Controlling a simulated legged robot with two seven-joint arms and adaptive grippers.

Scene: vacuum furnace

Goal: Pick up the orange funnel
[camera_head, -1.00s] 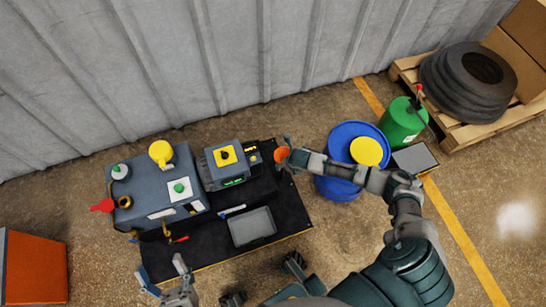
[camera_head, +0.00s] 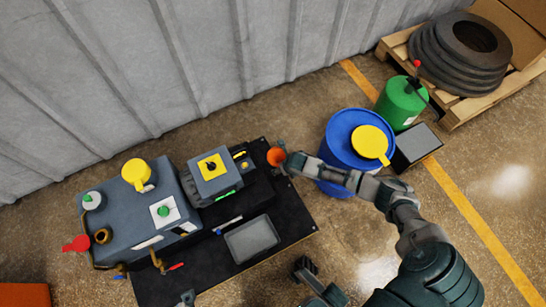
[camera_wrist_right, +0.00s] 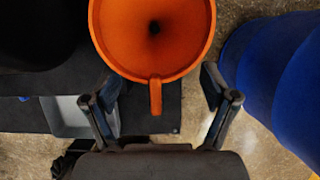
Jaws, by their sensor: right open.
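The orange funnel (camera_head: 276,156) is at the right edge of the black table, beside the grey machine with the yellow top. In the right wrist view the funnel (camera_wrist_right: 152,30) is seen from above, mouth toward the camera, with a small tab handle pointing at my gripper. My right gripper (camera_head: 285,158) is right beside the funnel. In the wrist view its fingers (camera_wrist_right: 160,85) are open, with the handle's end between them and not gripped.
The black table (camera_head: 285,222) holds a grey tray (camera_head: 251,239), a large grey machine (camera_head: 140,213) and a smaller one (camera_head: 212,180). A blue barrel (camera_head: 345,133) stands close to my right forearm. A green canister (camera_head: 401,102) and a pallet (camera_head: 470,110) with tyres are farther right.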

